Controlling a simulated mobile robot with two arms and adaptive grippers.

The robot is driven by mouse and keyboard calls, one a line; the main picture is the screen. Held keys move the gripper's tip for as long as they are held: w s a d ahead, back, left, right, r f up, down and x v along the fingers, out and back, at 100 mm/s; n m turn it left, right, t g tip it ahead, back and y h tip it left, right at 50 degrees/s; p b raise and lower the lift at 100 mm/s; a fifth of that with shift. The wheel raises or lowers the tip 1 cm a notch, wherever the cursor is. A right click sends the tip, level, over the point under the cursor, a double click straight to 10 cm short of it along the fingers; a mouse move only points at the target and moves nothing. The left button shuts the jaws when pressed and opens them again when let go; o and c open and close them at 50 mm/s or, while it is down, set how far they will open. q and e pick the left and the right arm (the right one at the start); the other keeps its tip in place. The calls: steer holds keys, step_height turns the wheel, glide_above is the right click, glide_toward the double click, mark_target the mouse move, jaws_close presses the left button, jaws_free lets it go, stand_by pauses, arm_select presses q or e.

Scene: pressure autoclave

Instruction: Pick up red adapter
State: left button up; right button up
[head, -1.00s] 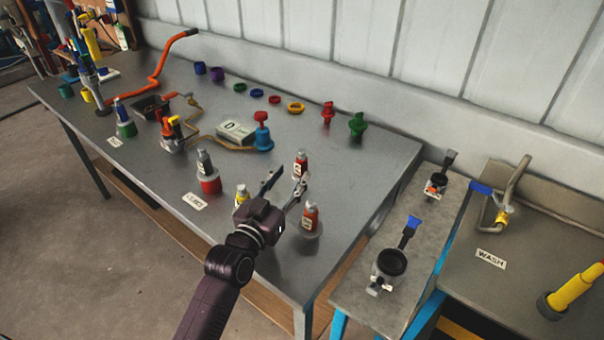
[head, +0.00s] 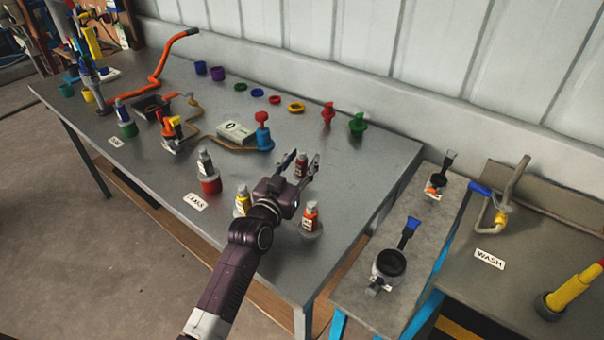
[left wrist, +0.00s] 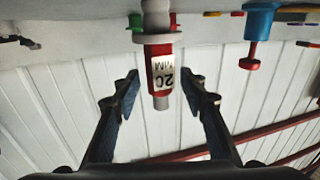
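A red labelled bottle-like piece with a grey tip (head: 301,167) stands upright on the table. It also shows upside down in the left wrist view (left wrist: 161,72). A red stepped adapter-like piece (head: 327,114) stands farther back, left of a green one (head: 357,124). I cannot tell for sure which red piece is the red adapter. My right gripper is not in view.
An orange-red bottle (head: 311,216) and a yellow one (head: 242,200) stand close to my left arm. A grey-tipped bottle on a red base (head: 208,172) stands left. A blue piece with a red knob (head: 263,138) stands behind. A side bench (head: 400,290) is at right.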

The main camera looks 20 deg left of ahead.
arm_select(q)
steer(key=shift+r, duration=0.1)
jaws_close()
